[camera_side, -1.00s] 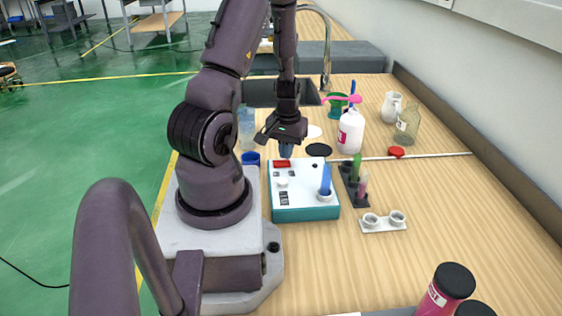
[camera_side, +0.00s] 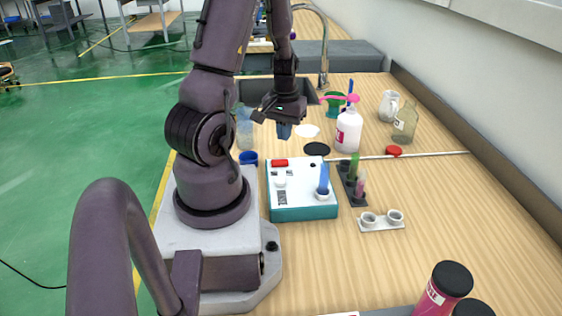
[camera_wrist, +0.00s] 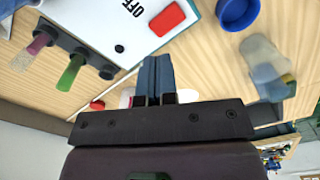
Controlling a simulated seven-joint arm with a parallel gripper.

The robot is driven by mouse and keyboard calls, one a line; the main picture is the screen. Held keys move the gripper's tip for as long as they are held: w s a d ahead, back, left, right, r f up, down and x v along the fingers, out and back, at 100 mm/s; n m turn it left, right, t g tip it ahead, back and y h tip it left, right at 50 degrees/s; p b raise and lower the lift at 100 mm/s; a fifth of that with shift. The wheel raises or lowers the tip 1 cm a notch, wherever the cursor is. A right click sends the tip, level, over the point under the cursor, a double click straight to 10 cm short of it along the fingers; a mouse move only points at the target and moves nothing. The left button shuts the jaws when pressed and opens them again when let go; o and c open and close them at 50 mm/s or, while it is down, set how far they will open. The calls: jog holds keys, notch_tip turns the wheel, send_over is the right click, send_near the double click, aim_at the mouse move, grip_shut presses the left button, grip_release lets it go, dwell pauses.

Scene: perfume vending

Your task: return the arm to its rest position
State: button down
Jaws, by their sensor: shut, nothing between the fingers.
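My gripper (camera_side: 284,131) hangs from my arm above the back edge of the white and teal machine (camera_side: 303,211) in the side view. Its blue-grey fingers are together with nothing between them. The wrist view shows the closed fingers (camera_wrist: 154,62) pointing toward the machine's white top (camera_wrist: 153,30). The red switch (camera_wrist: 167,19) lies just ahead of them, apart from the fingertips. A blue tube (camera_side: 324,178) stands upright in the machine's front right part.
A blue cup (camera_side: 248,158) stands behind the machine on the left. A dark rack (camera_side: 352,191) with green and pink tubes stands on its right. Beyond are a white bottle (camera_side: 348,132), a pitcher (camera_side: 390,106) and a glass beaker (camera_side: 404,124).

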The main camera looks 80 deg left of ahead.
jog(key=w+d+r+m+t, duration=0.2)
jog(key=d+r+m, duration=0.4)
jog(key=d+r, duration=0.5)
jog(key=w+d+r+m+t, duration=0.2)
jog(key=d+r+m, duration=0.4)
jog(key=d+r, duration=0.5)
jog(key=d+t, duration=0.1)
jog(key=d, duration=0.3)
jog(key=shift+w+d+r+t, duration=0.3)
jog(key=shift+d+r, duration=0.1)
